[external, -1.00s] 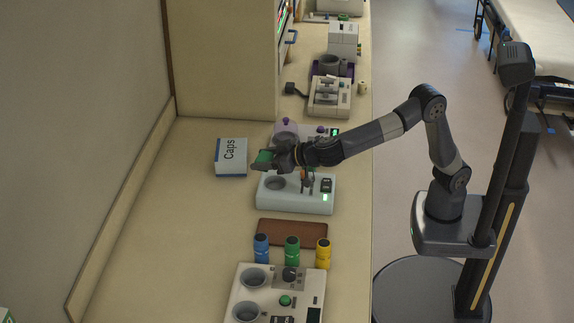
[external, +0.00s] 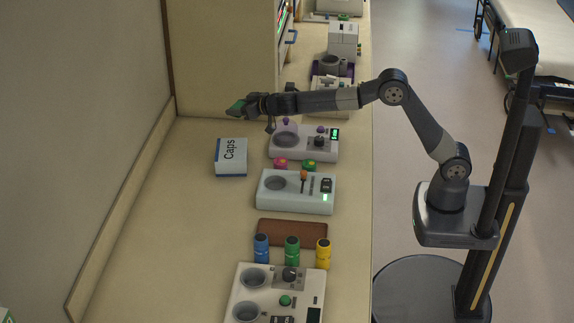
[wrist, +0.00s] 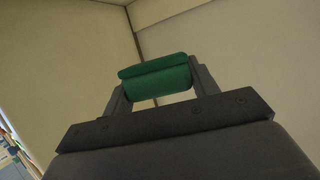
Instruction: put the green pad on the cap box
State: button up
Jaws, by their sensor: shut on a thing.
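The green pad (external: 236,107) is held in my gripper (external: 243,106), raised above the back of the counter. In the wrist view the pad (wrist: 156,78) sits between the two fingers of my gripper (wrist: 160,85), which is shut on it. The cap box (external: 231,157), white and blue with "Caps" on its top, lies on the counter. In the external view it shows below the gripper and slightly left of it. The box is not visible in the wrist view.
Right of the box stand a device with a purple knob (external: 304,143), a pink and a green piece (external: 309,165), and a pale device (external: 296,192). A brown tray (external: 292,232) and several bottles are nearer. The counter left of these is clear. A beige panel (external: 222,60) stands behind.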

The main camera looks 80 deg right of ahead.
aim_at(241, 145)
notch_tip(241, 145, down, 13)
jog(key=shift+f+b, duration=0.1)
jog(key=shift+b, duration=0.65)
jog(key=shift+f+b, duration=0.15)
jog(key=shift+b, duration=0.25)
jog(key=o, duration=1)
jog(key=shift+r+p, duration=0.2)
jog(key=shift+p, duration=0.1)
jog(key=shift+r, duration=0.15)
jog(key=shift+s+a+b, duration=0.2)
jog(key=shift+s+b, duration=0.1)
jog(key=shift+s, duration=0.05)
jog(key=b+v, duration=0.4)
jog(key=v, duration=0.7)
jog(key=shift+s, duration=0.1)
